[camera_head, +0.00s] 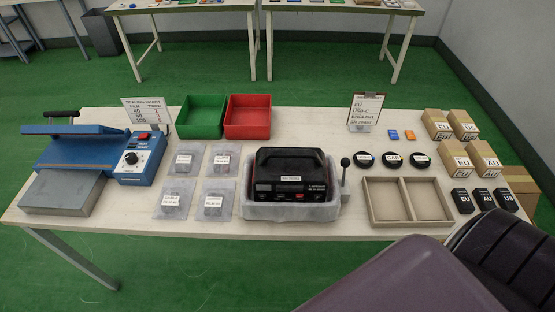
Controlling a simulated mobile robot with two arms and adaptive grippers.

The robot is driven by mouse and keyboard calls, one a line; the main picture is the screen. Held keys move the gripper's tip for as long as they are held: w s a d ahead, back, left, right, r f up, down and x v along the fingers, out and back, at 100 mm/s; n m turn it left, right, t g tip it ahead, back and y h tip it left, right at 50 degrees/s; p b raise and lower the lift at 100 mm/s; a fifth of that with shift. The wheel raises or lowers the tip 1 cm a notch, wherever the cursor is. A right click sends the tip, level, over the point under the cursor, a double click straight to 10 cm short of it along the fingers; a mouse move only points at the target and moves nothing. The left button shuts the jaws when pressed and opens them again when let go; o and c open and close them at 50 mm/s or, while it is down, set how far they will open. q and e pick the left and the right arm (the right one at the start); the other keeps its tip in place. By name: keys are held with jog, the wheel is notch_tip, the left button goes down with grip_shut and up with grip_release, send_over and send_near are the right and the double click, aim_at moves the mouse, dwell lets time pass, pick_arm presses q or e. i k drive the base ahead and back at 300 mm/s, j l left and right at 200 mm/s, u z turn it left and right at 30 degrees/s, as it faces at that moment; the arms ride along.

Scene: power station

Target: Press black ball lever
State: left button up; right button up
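The black ball lever (345,162) stands upright on the white table, just right of the black power station (290,179). Its black ball tops a thin stalk that rises from a small grey base (345,192). The power station has a carry handle and a white label, and sits in a grey padded tray (291,213). No gripper fingers show in the head view. A large purple-grey and black part of mine fills the lower right corner, well apart from the lever.
Right of the lever are an empty two-compartment tray (407,202), black discs (393,160), black plug adapters (486,199) and cardboard boxes (484,159). A clipboard sign (365,112) stands behind. Left are bagged items (174,199), green (202,116) and red (248,117) bins and a blue sealing machine (138,159).

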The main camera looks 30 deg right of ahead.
aim_at(345, 162)
jog(key=z, duration=1.5)
